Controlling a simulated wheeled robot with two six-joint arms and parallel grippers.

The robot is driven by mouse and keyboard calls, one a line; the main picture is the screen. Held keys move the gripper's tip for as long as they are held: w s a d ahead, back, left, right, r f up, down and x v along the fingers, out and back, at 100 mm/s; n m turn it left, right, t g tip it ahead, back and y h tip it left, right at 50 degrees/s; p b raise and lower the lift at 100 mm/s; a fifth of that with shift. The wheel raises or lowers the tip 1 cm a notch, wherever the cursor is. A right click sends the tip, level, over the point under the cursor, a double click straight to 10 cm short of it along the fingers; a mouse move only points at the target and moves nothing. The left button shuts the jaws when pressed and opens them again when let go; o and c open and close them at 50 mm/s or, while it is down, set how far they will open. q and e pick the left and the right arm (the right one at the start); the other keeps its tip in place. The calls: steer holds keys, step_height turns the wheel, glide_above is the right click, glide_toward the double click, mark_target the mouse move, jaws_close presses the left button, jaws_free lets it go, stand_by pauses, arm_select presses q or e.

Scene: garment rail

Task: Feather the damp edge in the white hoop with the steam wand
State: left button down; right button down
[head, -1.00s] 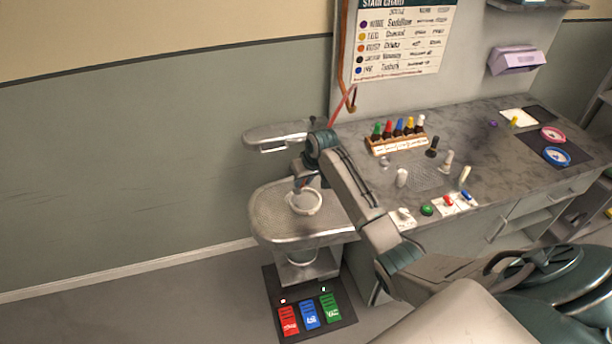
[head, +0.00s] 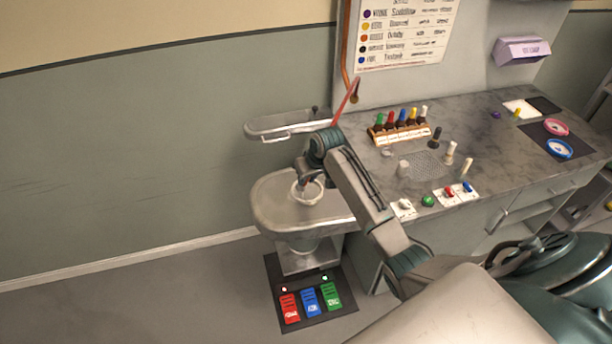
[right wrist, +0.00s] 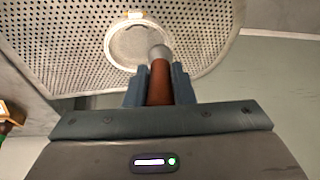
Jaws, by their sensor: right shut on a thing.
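The white hoop (head: 308,204) lies on the perforated board (head: 275,215) at the near end of the pressing stand. In the right wrist view the hoop (right wrist: 125,45) shows as a pale ring round a greyish patch, and its right part is partly hidden by the wand tip. My right gripper (right wrist: 160,82) is shut on the steam wand (right wrist: 160,90), which has a copper-brown body and a grey rounded tip. The tip appears over the hoop; whether it touches cannot be told. In the head view my right gripper (head: 307,181) is over the hoop. A damp edge cannot be made out. My left gripper is not in view.
A smaller board (head: 275,127) stands behind. Red (head: 290,310), blue (head: 310,303) and green (head: 331,297) pedals lie on a dark floor mat. The grey counter (head: 480,130) to the right carries a bottle rack (head: 400,133) and small tools. Open floor lies left.

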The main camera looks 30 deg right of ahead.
steer(key=shift+s+d+r, duration=0.1)
steer(key=shift+s, duration=0.75)
steer(key=shift+d, duration=0.1)
steer(key=shift+s+d, duration=0.75)
steer(key=shift+s, duration=0.2)
steer(key=shift+s+d, duration=0.2)
steer(key=shift+d, duration=1.05)
steer(key=shift+d, duration=0.1)
